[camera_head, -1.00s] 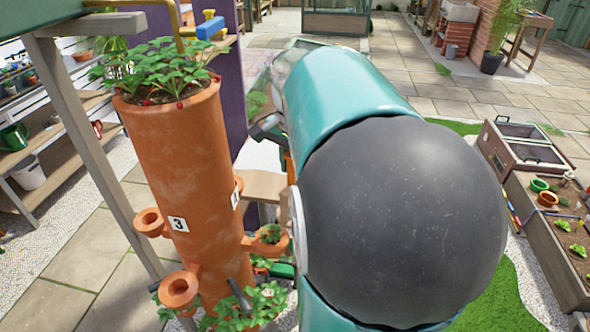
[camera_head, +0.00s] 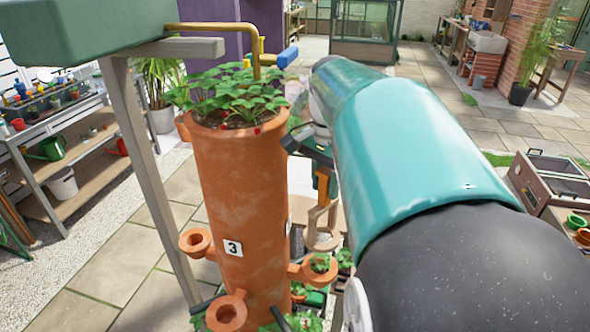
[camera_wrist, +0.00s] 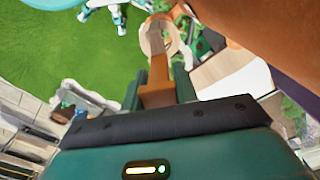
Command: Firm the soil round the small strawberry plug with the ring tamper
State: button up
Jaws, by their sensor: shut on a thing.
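The ring tamper (camera_head: 311,229) has a wooden frame and ring end below an orange-brown handle. My gripper (camera_head: 323,166) is shut on its handle, and the tamper hangs down beside the right of the terracotta tower. In the wrist view my gripper (camera_wrist: 157,88) clasps the handle, and the tamper's ring end (camera_wrist: 152,38) points away. The small strawberry plug (camera_head: 320,263) sits in the tower's right side pocket (camera_head: 299,271), just below the ring end in the head view. The ring appears above the plug; I cannot tell the exact gap. The soil round the plug is barely visible.
The tall terracotta tower (camera_head: 233,190), marked 3, stands close left of my gripper with strawberry plants (camera_head: 238,93) on top. Two empty pockets (camera_head: 196,242) stick out at its left and front. A brass pipe (camera_head: 215,27) arches above. More strawberry leaves (camera_head: 302,322) lie low near its base.

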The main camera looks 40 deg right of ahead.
notch_tip(320, 180, down, 9)
jog(key=shift+d+f, duration=0.15)
dwell(0.5)
jog(key=shift+s+f, duration=0.15)
jog(key=shift+f, duration=0.65)
dwell(1.8)
jog(key=shift+r, duration=0.1)
jog(key=shift+r, duration=5.05)
